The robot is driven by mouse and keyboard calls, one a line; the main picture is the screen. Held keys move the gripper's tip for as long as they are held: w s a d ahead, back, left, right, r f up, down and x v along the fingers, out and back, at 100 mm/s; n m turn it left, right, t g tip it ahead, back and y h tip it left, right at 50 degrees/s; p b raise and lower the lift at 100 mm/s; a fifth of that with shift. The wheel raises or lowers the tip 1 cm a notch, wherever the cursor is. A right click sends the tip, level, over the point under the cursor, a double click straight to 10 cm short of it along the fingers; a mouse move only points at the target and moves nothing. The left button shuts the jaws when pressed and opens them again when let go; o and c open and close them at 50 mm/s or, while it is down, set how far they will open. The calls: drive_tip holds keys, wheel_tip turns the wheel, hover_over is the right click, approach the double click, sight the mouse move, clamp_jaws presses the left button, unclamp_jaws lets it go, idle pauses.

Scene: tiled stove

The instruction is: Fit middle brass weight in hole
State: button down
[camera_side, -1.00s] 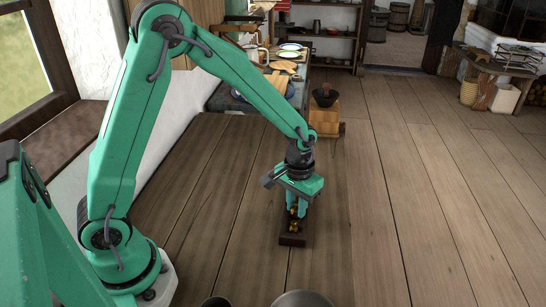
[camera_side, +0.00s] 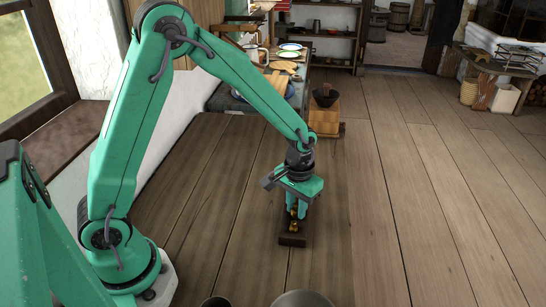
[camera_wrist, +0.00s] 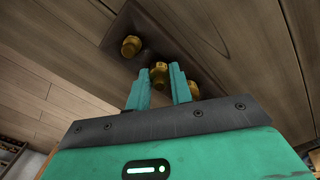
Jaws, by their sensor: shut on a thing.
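A dark wooden block (camera_side: 292,240) lies on the wooden surface below my gripper; it also shows in the wrist view (camera_wrist: 150,22). My gripper (camera_side: 296,211) points down over the block. In the wrist view its two green fingers are shut on the middle brass weight (camera_wrist: 160,77), with a finger on either side. A second brass weight (camera_wrist: 131,46) stands on the block to the left, apart from the fingers. A third (camera_wrist: 193,90) shows partly behind the right finger. Whether the held weight's lower end is in a hole is hidden.
A wooden box with a dark bowl (camera_side: 325,97) stands farther back. Round metal vessels (camera_side: 302,299) show at the front edge. The planks to the right and left of the block are clear.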

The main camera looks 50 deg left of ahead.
drive_tip(key=shift+f, duration=0.3)
drive_tip(key=shift+r, duration=0.55)
drive_tip(key=shift+w+a+r, duration=0.15)
drive_tip(key=shift+r, duration=0.3)
drive_tip(key=a+r+m, duration=0.2)
drive_tip(key=a+r, duration=0.3)
drive_tip(key=r, duration=0.9)
drive_tip(key=n, duration=0.2)
hover_over(261, 193)
wheel_tip(261, 193, down, 15)
drive_tip(key=shift+a+r, duration=0.15)
drive_tip(key=shift+r, duration=0.05)
drive_tip(key=shift+f, duration=2)
